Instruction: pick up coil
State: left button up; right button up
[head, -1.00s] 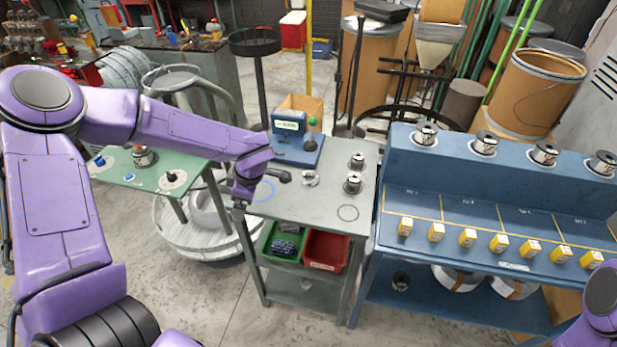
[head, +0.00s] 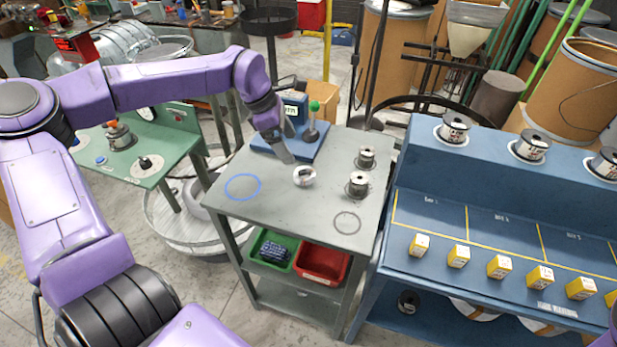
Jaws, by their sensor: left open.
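A small silver coil (head: 304,176) lies on the grey table (head: 280,208), near the middle of its top. My left gripper (head: 287,158) points down just beyond and left of the coil, in front of the blue device. It is open and looks empty, apart from the coil. The gap between its fingers is hard to make out at this angle. My right gripper is not in view.
Two wire spools (head: 357,184) (head: 367,157) stand right of the coil. A blue device (head: 293,112) with a green-knobbed lever (head: 314,106) stands at the back. A blue rack (head: 430,190) stands right.

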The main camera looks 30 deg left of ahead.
aim_at(303, 173)
pick_arm(q)
jog(key=x, duration=0.3)
jog(key=shift+a+f, duration=0.1)
jog(key=shift+f, duration=0.05)
jog(key=x, duration=0.2)
jog(key=p+x, duration=0.1)
jog(key=x, duration=0.1)
jog(key=s+x, duration=0.1)
jog(key=x, duration=0.1)
jog(key=c, duration=1.2)
jog(key=shift+c, duration=0.4)
